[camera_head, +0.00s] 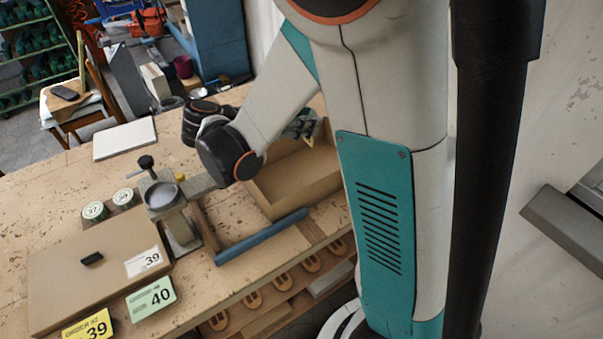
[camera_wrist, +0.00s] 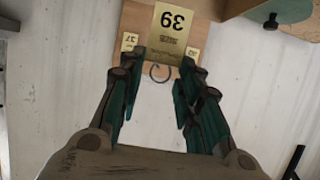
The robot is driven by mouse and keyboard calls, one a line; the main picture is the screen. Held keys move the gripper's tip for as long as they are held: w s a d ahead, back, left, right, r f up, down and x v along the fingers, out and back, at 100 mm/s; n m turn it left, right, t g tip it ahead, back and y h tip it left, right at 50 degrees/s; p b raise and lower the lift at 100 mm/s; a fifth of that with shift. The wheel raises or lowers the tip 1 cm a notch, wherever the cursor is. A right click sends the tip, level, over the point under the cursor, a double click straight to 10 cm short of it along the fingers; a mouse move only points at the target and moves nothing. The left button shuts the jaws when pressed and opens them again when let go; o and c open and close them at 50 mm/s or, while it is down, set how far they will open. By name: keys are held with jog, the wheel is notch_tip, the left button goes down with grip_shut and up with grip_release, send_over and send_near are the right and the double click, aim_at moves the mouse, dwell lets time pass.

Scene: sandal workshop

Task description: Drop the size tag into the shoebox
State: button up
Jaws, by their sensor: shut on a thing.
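My gripper (camera_wrist: 164,65) is shut on a yellow size tag (camera_wrist: 172,30) marked 39, which shows upside down between the fingertips in the wrist view. A thin ring (camera_wrist: 160,72) hangs at the tag's near end. In the head view my gripper (camera_head: 301,124) is at the far side of an open brown cardboard box (camera_head: 272,200), partly hidden by my arm; its height over the box is unclear. A flat, closed brown box (camera_head: 70,285) with a white 39 label (camera_head: 147,262) lies at the left of the bench. Which is the shoebox is not certain.
A vise-like tool (camera_head: 165,198) and a blue bar (camera_head: 260,237) stand between the boxes. Two tins (camera_head: 95,211), a yellow card (camera_head: 90,326) and a green card (camera_head: 151,299) are at left.

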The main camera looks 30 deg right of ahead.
notch_tip(320, 180, down, 2)
jog(key=shift+f+b, duration=0.15)
jog(key=shift+b, duration=0.35)
jog(key=o, duration=0.7)
jog(key=shift+o, duration=0.2)
notch_tip(320, 180, up, 10)
